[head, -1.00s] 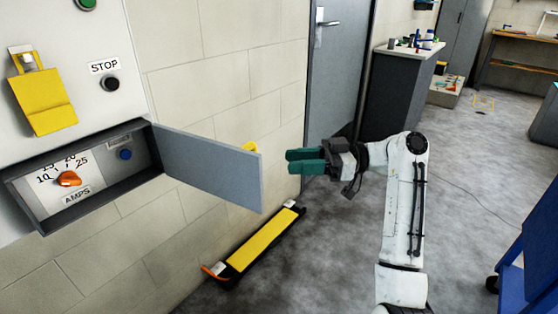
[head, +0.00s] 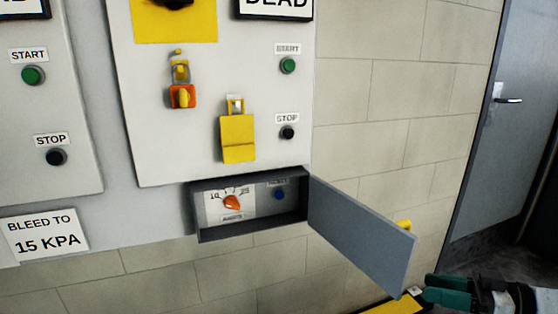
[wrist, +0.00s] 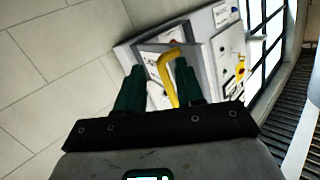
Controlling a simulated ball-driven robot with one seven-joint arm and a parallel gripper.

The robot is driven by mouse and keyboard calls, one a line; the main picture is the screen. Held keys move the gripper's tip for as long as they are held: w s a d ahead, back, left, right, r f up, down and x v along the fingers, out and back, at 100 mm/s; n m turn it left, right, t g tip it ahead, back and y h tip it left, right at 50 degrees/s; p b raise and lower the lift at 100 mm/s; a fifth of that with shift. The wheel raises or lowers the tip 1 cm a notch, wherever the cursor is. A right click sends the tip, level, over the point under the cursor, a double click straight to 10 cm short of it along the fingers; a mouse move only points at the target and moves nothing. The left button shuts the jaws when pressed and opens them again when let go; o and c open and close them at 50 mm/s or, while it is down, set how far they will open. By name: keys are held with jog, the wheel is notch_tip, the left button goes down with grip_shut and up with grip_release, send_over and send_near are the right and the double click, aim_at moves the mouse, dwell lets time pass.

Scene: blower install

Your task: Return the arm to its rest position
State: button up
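My gripper (head: 432,288) shows at the lower right of the head view, its dark green fingers pointing left, to the right of the lower corner of an open grey door flap (head: 362,235). Most of my arm is out of view. In the wrist view my gripper (wrist: 158,85) has its two green fingers apart. A yellow bent handle (wrist: 165,75) shows between and beyond them; nothing appears held. In the head view a small yellow piece (head: 404,225) shows behind the flap.
The flap belongs to a small box with an orange dial (head: 232,202) and a blue button (head: 280,195). Above it is a panel with a yellow cover (head: 238,138) and an orange-yellow switch (head: 183,95). A yellow-topped floor piece (head: 395,307) lies below the flap. A grey room door (head: 500,130) stands at right.

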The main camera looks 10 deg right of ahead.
jog(key=s+a+f+m+g+h, duration=0.1)
jog(key=s+a+f+m+h, duration=0.1)
jog(key=f, duration=0.4)
jog(key=s+a+f+m+g+h, duration=0.1)
jog(key=s+a+f, duration=0.15)
jog(key=f, duration=0.25)
jog(key=s+a+f+m+g+h, duration=0.4)
jog(key=s+f+m+h, duration=0.15)
jog(key=s+f, duration=0.85)
jog(key=s+d+f+m+g+h, duration=0.15)
jog(key=s+h, duration=0.35)
jog(key=s, duration=0.7)
notch_tip(320, 180, up, 20)
jog(key=p, duration=1.9)
jog(key=shift+w, duration=0.25)
jog(key=shift+f+g, duration=0.15)
jog(key=shift+g, duration=0.1)
